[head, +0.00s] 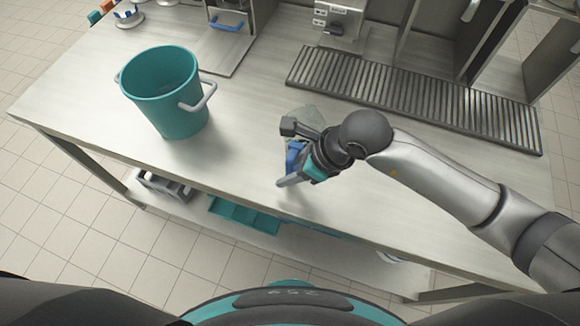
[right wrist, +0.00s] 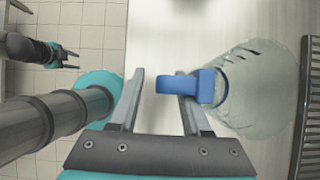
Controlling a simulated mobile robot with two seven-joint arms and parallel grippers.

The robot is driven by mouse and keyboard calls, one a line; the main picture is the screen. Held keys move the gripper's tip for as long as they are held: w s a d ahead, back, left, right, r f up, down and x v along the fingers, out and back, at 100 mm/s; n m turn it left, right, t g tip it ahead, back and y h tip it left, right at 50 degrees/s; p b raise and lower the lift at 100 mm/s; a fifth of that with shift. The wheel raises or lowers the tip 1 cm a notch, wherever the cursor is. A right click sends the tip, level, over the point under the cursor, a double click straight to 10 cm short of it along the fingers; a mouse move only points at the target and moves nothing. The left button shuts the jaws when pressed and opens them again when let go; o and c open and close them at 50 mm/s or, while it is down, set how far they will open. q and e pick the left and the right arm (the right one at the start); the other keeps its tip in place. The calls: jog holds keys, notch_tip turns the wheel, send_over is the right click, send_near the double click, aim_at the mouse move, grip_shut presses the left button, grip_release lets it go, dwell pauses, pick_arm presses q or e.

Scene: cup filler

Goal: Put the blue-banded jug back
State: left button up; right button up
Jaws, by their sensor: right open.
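The clear jug (right wrist: 262,92) stands on the counter, with a blue band and handle (right wrist: 206,87) on its side nearest my right gripper. In the head view the jug's pale glass (head: 316,114) and blue part (head: 293,156) show partly behind my right gripper (head: 285,155). The gripper is open. In the right wrist view its fingers (right wrist: 161,92) stand either side of the end of the blue handle, with gaps showing, not clamped on it. My left gripper (right wrist: 70,59) shows small at the upper left of the right wrist view, open and empty, away from the jug.
A teal bucket (head: 165,95) with grey handles stands on the counter (head: 245,140) to the left. A slotted drain grate (head: 410,95) runs along the back right, below the dispenser bays. A lower shelf holds a teal tray (head: 243,215). The counter between bucket and jug is clear.

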jog(key=shift+r, duration=0.1)
jog(key=shift+d+r, duration=0.1)
jog(key=shift+r, duration=0.2)
jog(key=p+v, duration=0.1)
jog(key=v, duration=1)
jog(key=shift+d+r, duration=0.15)
jog(key=shift+r, duration=0.1)
